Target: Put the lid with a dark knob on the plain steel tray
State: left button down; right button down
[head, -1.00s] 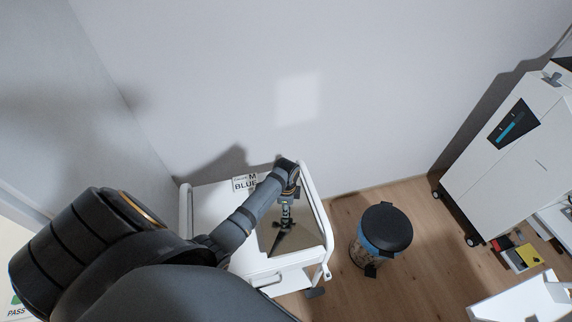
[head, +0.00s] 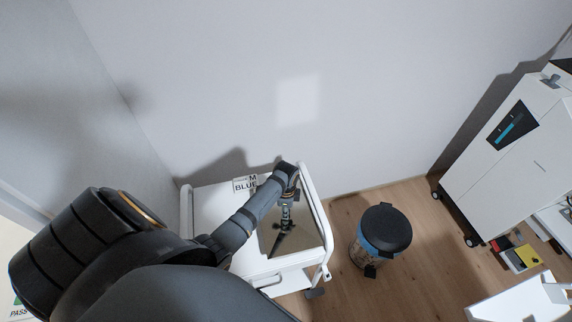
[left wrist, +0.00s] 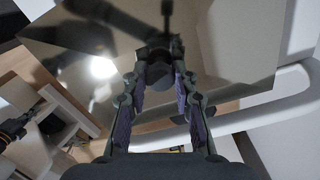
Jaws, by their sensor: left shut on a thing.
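The lid is a flat mirror-like steel sheet with a dark knob. In the head view the lid (head: 310,232) lies over the right part of the white cart, reflecting my arm. My left gripper (head: 285,213) comes down over it. In the left wrist view the lid (left wrist: 235,45) fills the upper part, and my left gripper (left wrist: 158,82) is shut on the dark knob (left wrist: 157,74). I cannot make out the plain steel tray apart from the lid. Whether the lid touches anything beneath is hidden. My right gripper is in neither view.
The white cart (head: 213,192) has raised rails and a card marked BLUE (head: 244,185) on top. A bin with a black lid (head: 385,228) stands on the floor to its right. A white wheeled cabinet (head: 515,150) stands far right. The wall is close behind the cart.

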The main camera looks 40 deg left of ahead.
pick_arm(q)
jog(key=c, duration=1)
grip_release()
notch_tip(320, 180, up, 12)
jog(key=shift+r, duration=0.1)
dwell(0.3)
